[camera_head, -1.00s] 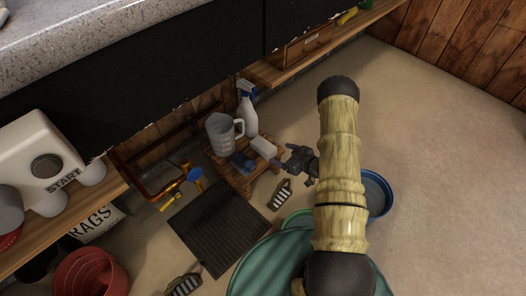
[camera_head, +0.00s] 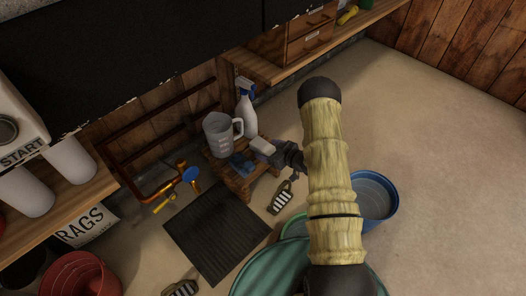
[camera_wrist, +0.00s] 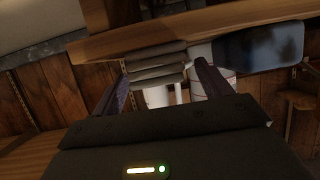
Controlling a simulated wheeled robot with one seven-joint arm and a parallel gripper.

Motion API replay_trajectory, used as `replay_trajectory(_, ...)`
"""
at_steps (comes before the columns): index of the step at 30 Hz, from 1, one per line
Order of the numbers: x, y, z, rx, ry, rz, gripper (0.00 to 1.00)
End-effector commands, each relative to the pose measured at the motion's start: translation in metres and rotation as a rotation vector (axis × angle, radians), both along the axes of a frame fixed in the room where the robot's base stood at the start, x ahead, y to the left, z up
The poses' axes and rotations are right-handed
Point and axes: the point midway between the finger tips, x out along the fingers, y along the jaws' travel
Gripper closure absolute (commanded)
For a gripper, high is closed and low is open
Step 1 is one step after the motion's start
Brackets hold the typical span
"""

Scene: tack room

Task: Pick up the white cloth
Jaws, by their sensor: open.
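The white cloth (camera_head: 262,145) looks like a small folded pale block at the right front of a low wooden stool (camera_head: 240,183). My gripper (camera_head: 275,154) is open at the cloth's right side, very close to it. In the wrist view, a folded, layered pale grey stack (camera_wrist: 156,62), apparently the cloth, shows between my two open fingers (camera_wrist: 163,85). I cannot tell whether the fingers touch it. My gripper hides part of the cloth in the head view.
A grey measuring jug (camera_head: 220,134), a white spray bottle (camera_head: 246,108) and a blue item (camera_head: 241,163) crowd the stool. A brush (camera_head: 281,198), dark mat (camera_head: 217,232) and blue bucket (camera_head: 375,196) are on the floor. Copper pipes with a valve (camera_head: 191,174) run left of the stool.

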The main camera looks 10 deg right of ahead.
Motion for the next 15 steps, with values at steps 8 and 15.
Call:
replay_trajectory(8, 0.023, 0.018, -0.014, -0.001, -0.002, 0.002, 0.23)
replay_trajectory(15, 0.025, 0.019, -0.012, 0.0, 0.0, 0.0, 0.23)
